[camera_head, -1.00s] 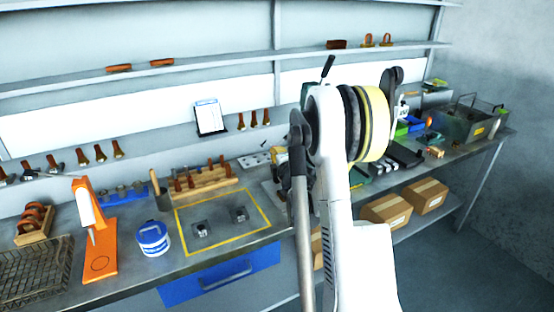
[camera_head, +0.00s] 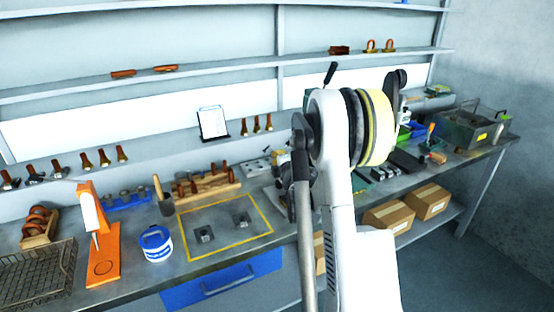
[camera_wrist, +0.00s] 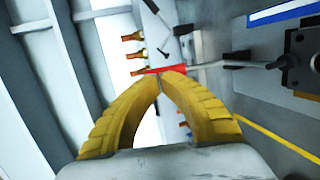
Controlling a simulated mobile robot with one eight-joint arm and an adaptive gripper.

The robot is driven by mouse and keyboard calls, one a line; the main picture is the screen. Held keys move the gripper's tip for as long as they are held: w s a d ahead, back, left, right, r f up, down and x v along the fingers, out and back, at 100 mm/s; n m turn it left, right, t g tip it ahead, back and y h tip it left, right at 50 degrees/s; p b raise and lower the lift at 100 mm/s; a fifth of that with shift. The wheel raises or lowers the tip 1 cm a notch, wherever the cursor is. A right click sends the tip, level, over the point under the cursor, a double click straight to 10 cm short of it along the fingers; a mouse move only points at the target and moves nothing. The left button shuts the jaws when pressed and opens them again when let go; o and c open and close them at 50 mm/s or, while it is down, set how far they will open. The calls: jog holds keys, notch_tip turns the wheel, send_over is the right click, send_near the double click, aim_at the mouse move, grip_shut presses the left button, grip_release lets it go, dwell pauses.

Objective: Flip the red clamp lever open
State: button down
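In the wrist view, the red lever (camera_wrist: 166,70) is a short red bar lying across the tips of my gripper (camera_wrist: 166,77). A grey rod runs right from near it towards a dark metal block (camera_wrist: 298,62) at the right edge. My two yellow fingers curve together and their tips meet or nearly meet at the red bar. I cannot tell whether they grip it or only lie against it. In the head view, my arm hides the lever and the fingertips.
The bench (camera_head: 130,285) holds an orange stand (camera_head: 104,255), a blue-and-white tub (camera_head: 155,243), a wire basket (camera_head: 40,285) and a wooden rack (camera_head: 208,190). A grey bin (camera_head: 466,135) stands at the far right. The yellow-outlined area (camera_head: 222,255) holds two small dark fixtures.

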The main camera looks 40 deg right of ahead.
jog(key=shift+w, duration=0.1)
jog(key=w+d+f+n+g+y+p, duration=0.1)
jog(key=w+f+g+y+p, duration=0.1)
jog(key=w+g, duration=0.4)
jog(key=f+g+p, duration=0.1)
jog(key=p, duration=0.1)
jog(key=shift+w+d+p, duration=0.3)
dwell(0.7)
